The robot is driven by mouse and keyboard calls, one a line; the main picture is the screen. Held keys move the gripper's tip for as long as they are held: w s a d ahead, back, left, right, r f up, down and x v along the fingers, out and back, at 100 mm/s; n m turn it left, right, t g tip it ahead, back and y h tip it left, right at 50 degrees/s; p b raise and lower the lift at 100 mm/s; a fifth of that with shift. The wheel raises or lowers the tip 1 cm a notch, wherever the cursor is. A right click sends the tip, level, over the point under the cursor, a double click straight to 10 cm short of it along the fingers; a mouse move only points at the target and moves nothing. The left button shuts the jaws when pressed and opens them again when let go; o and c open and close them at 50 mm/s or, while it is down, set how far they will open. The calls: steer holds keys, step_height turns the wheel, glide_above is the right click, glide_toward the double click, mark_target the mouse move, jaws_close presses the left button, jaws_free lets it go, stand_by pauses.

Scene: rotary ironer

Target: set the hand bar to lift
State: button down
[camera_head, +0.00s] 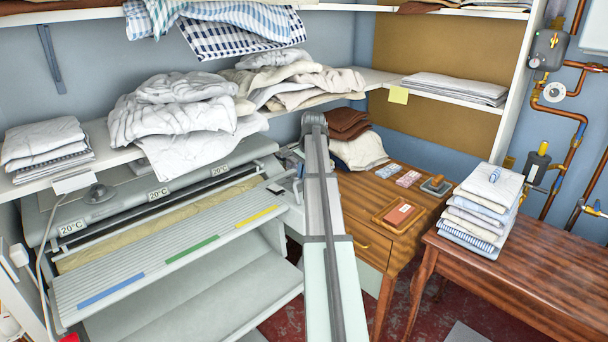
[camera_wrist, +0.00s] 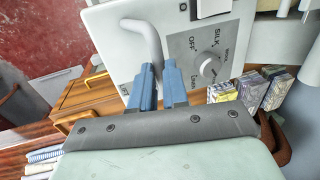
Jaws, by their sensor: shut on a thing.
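In the wrist view, the hand bar (camera_wrist: 148,36) is a pale grey bent lever on the white end panel (camera_wrist: 110,35) of the ironer. My gripper (camera_wrist: 160,70) has two blue fingers, shut on the lower end of the bar. The part between the fingers is partly hidden. The word LIFT is printed on the panel near its lower left edge, left of the fingers. In the head view, the ironer (camera_head: 150,262) stands at left with its long roller; my arm crosses the middle, and I cannot make out the fingers or the bar there.
Right of the bar is a round dial (camera_wrist: 209,67) on a grey plate marked SILK and OFF. Small patterned boxes (camera_wrist: 250,90) lie beyond it. A wooden desk (camera_head: 372,207) stands right of my arm. A shelf (camera_head: 125,158) with laundry hangs above the ironer.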

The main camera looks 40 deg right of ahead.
steer(key=s+t, duration=0.5)
steer(key=t, duration=0.1)
steer(key=shift+s+a+f, duration=0.15)
steer(key=shift+s+f, duration=0.05)
steer(key=shift+s, duration=0.2)
steer(key=shift+s+f+t, duration=0.2)
steer(key=shift+s+t, duration=0.2)
steer(key=shift+t, duration=0.3)
steer(key=shift+s+f+t, duration=0.15)
steer(key=shift+s+t, duration=0.2)
steer(key=shift+t, duration=0.35)
steer(key=c, duration=1.1)
jaws_free()
steer(key=shift+s, duration=0.1)
